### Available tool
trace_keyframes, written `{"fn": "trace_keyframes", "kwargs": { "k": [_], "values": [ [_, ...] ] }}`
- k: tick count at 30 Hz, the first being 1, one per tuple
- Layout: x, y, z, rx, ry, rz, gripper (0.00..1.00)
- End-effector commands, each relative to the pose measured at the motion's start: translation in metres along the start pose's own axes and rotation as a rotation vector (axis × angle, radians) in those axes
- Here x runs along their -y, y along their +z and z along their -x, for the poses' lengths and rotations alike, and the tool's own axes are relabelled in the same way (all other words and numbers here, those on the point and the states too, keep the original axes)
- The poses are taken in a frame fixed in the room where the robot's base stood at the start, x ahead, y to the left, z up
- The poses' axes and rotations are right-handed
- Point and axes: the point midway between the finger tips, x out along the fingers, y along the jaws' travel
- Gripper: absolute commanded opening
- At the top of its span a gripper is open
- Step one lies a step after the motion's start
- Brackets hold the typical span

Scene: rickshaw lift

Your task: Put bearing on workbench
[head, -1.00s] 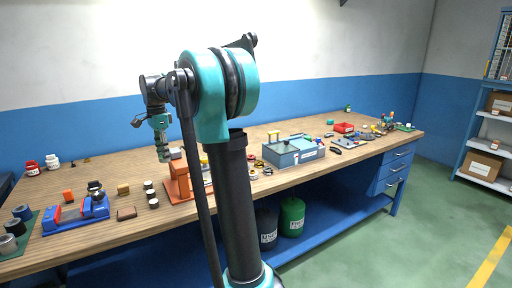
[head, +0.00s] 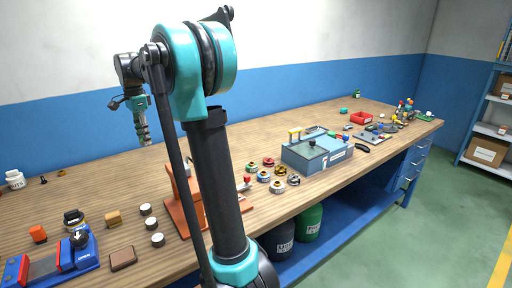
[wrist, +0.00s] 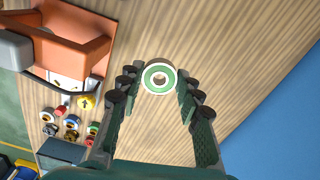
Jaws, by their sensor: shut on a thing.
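The bearing (wrist: 159,77) is a round ring with a green band and a dark centre hole, seen between my fingertips in the wrist view. My gripper (wrist: 158,82) is shut on it and holds it over the wooden workbench top (wrist: 155,135). In the head view my gripper (head: 145,140) hangs above the back of the workbench (head: 85,190), left of the orange stand. I cannot make out the bearing in the head view.
An orange stand (head: 180,215) is close to my gripper; it fills the wrist view's upper left (wrist: 75,50). A blue vise (head: 50,262), small discs and blocks lie front left. A grey-blue toolbox (head: 317,152) and coloured rings stand right. The bench's back left is mostly clear.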

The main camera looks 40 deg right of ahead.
Motion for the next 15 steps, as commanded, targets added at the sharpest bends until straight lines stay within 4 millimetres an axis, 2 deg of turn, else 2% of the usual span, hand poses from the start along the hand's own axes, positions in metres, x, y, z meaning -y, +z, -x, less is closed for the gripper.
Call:
{"fn": "trace_keyframes", "kwargs": {
  "k": [5, 8, 11, 15],
  "values": [
    [0.000, 0.000, -0.001, 0.000, 0.000, 0.000, 0.06],
    [0.000, 0.000, -0.008, 0.000, 0.000, 0.000, 0.06],
    [0.000, 0.000, -0.026, 0.000, 0.000, 0.000, 0.06],
    [0.000, 0.000, -0.060, 0.000, 0.000, 0.000, 0.06]
  ]
}}
